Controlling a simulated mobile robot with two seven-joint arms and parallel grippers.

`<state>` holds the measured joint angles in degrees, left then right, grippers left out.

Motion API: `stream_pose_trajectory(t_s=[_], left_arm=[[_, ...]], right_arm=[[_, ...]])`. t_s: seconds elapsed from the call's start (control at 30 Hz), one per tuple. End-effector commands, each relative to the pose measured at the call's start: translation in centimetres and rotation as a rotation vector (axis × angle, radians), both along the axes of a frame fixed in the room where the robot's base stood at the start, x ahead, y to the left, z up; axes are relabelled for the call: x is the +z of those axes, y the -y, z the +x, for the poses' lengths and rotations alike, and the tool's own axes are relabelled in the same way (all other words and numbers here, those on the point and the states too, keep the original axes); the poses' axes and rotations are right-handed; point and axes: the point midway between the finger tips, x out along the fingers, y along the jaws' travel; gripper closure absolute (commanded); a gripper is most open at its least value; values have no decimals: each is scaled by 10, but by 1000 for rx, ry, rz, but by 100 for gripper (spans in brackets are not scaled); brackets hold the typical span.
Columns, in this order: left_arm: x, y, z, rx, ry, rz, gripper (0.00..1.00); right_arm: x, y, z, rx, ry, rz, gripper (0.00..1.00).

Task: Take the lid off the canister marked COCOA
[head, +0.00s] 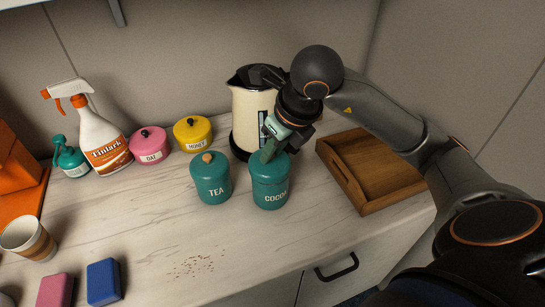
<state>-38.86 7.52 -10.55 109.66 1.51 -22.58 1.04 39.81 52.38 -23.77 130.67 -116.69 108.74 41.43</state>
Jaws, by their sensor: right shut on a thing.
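The teal canister marked COCOA (271,190) stands upright on the counter, left of a wooden tray. Its teal lid (273,170) sits at the canister's top. My right gripper (269,150) comes down from above and is shut at the top of this lid. The fingers hide the lid's knob, and I cannot tell whether there is a gap between lid and canister. A teal canister marked TEA (212,184), with a wooden knob, stands close to its left. My left gripper is not in view.
A cream kettle (248,115) stands right behind the canisters. A yellow canister (193,133), a pink canister (150,146) and a spray bottle (104,143) stand at the back left. The wooden tray (368,206) is at the right. The counter in front is mostly clear, with crumbs (192,265).

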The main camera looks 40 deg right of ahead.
Motion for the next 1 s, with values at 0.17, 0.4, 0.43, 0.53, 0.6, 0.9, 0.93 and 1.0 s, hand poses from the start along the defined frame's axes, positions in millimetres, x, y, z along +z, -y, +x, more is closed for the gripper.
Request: stream_pose_trajectory(t_s=[0.17,0.4,0.43,0.53,0.6,0.9,0.93,1.0], left_arm=[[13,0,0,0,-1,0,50],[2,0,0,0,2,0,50],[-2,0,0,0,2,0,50],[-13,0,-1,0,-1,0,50],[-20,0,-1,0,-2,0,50],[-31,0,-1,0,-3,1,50],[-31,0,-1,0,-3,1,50],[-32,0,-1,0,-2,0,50]], right_arm=[[56,-20,-32,6,18,-5,100],[65,-44,-71,3,17,-2,100],[65,-46,-72,2,18,1,100],[69,-49,-77,4,18,2,100],[71,-51,-81,4,17,2,100],[83,-61,-100,2,13,2,100],[84,-62,-101,2,13,2,100],[85,-64,-104,1,11,1,100]])
